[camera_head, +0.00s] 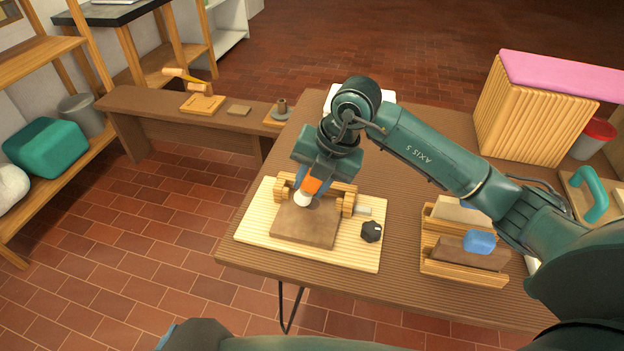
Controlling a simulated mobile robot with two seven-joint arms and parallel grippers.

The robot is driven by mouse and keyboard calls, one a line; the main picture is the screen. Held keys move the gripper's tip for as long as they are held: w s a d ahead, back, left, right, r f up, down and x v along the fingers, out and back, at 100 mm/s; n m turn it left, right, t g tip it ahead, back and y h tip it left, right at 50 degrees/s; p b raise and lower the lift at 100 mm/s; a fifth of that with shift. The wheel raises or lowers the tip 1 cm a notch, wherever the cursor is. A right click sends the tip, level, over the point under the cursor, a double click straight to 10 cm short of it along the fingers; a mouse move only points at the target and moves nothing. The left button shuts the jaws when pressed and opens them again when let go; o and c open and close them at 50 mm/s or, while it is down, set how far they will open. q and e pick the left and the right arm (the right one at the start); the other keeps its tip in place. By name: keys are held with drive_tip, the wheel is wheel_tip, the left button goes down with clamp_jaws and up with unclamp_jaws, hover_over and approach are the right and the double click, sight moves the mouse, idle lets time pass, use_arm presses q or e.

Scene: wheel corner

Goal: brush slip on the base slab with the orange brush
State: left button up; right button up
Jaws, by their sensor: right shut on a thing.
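The base slab (304,227) is a flat brown clay piece lying on a cream ribbed board (257,238) near the table's left front corner. My right gripper (312,184) is above the slab's back part, shut on the orange brush (312,186). The brush tilts, with its pale head (302,198) low over the slab. I cannot tell whether the head touches the clay. My right arm comes in from the right. My left gripper is not in view.
Wooden blocks (347,200) stand behind the slab, and a dark knob (371,231) is at the board's right. A wooden rack (462,268) holds slabs and a blue piece (479,242). A pink-topped ribbed box (530,110) stands at the back right. Bare table lies between board and rack.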

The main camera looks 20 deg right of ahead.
drive_tip(key=shift+f, duration=0.15)
drive_tip(key=shift+f+b, duration=0.4)
drive_tip(key=shift+f, duration=0.05)
drive_tip(key=shift+s+d+r, duration=0.1)
drive_tip(key=shift+s+d, duration=0.35)
drive_tip(key=shift+d, duration=0.25)
drive_tip(key=shift+s+d+r, duration=0.1)
drive_tip(key=shift+s+d, duration=0.35)
drive_tip(key=shift+d, duration=0.2)
drive_tip(key=shift+w+d, duration=0.1)
drive_tip(key=shift+w, duration=0.1)
drive_tip(key=shift+w+a, duration=0.45)
drive_tip(key=shift+a, duration=0.2)
drive_tip(key=shift+w+a, duration=0.45)
drive_tip(key=shift+a, duration=0.2)
drive_tip(key=shift+w+f, duration=0.1)
drive_tip(key=shift+d, duration=0.15)
